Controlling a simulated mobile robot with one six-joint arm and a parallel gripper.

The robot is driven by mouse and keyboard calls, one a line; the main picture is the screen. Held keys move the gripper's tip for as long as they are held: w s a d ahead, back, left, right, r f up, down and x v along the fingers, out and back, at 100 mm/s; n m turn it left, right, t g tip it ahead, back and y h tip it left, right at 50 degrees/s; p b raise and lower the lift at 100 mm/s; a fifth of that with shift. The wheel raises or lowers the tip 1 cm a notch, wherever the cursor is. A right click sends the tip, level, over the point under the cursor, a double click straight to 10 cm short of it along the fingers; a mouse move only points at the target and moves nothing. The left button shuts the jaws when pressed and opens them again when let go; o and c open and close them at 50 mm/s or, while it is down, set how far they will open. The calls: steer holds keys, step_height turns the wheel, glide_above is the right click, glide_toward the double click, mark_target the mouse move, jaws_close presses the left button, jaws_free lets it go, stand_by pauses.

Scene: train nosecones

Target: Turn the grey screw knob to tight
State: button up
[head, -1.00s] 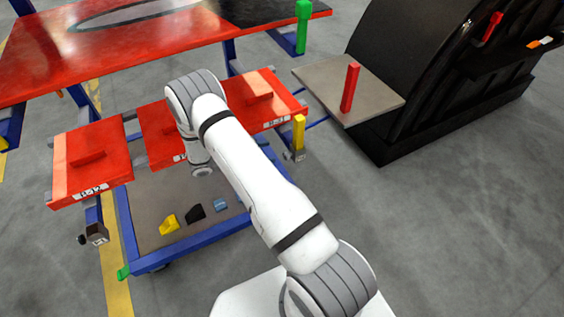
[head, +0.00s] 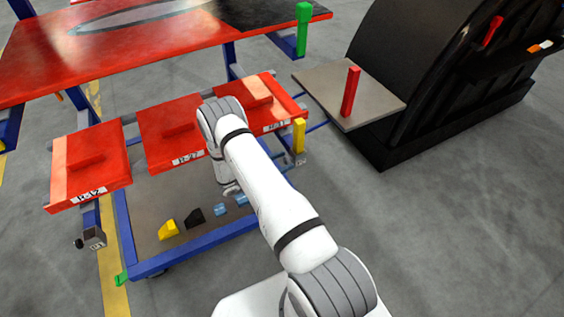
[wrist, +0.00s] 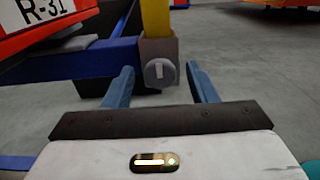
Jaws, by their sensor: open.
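The grey screw knob (wrist: 160,72) is a round disc with a raised upright bar across its face. It sits on the front of a brown-grey block (wrist: 147,47) below a yellow post (wrist: 155,16). My gripper (wrist: 159,84) is open and empty, with one blue finger on each side of the knob in the picture. The fingers look short of the knob and do not seem to touch it. In the head view the block (head: 299,158) stands under the yellow post (head: 299,134) at the rack's right corner; the gripper's fingers are hard to make out there.
A red panel marked R-31 (wrist: 44,14) and the blue rack frame (wrist: 85,62) lie close on the left. Yellow (head: 168,230) and black (head: 195,217) pieces lie on the lower shelf. Grey floor is free on the right.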

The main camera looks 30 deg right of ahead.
steer(key=shift+c, duration=0.2)
steer(key=c, duration=0.9)
